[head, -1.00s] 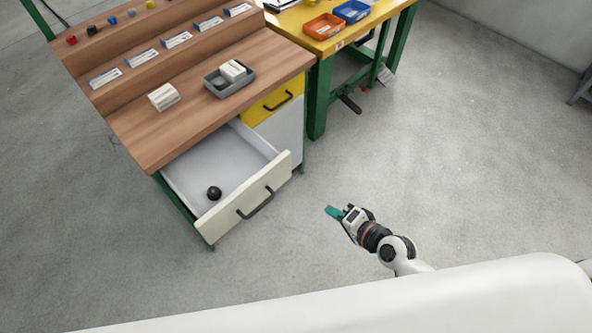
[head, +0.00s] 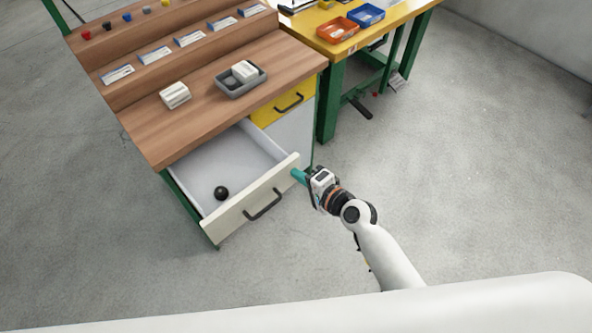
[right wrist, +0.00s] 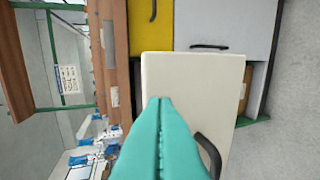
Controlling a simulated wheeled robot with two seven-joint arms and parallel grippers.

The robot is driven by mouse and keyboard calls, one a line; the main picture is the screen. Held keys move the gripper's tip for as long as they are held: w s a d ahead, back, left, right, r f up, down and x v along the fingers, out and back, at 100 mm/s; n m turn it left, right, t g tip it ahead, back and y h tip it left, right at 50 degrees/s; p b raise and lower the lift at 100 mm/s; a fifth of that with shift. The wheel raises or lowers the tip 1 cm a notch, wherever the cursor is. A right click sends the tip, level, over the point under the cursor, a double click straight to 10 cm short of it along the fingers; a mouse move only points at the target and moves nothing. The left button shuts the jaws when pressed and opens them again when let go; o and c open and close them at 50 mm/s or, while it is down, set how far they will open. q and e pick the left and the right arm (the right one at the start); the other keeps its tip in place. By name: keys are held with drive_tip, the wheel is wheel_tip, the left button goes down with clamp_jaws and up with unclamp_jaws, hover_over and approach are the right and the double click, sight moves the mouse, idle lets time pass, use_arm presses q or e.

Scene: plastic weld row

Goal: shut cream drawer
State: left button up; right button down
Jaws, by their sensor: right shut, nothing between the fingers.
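The cream drawer (head: 250,205) stands pulled out from under the wooden workbench, with a dark bar handle (head: 263,204) on its front. A small black round object (head: 221,193) lies inside it. My right gripper (head: 298,176) is shut and empty, with its teal fingertips at the right end of the drawer front. In the right wrist view the teal fingers (right wrist: 160,135) overlap the cream drawer front (right wrist: 190,85), beside the handle (right wrist: 209,155). I cannot tell whether they touch it. My left gripper is not in view.
A yellow drawer (head: 284,103) above a grey cabinet front is shut. The bench top (head: 205,100) holds a grey tray (head: 258,84) and a white block (head: 174,95). A yellow table (head: 398,24) with orange and blue bins stands behind. Floor to the right is clear.

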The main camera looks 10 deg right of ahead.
drive_tip(key=shift+w+a, duration=0.45)
drive_tip(key=shift+w, duration=0.2)
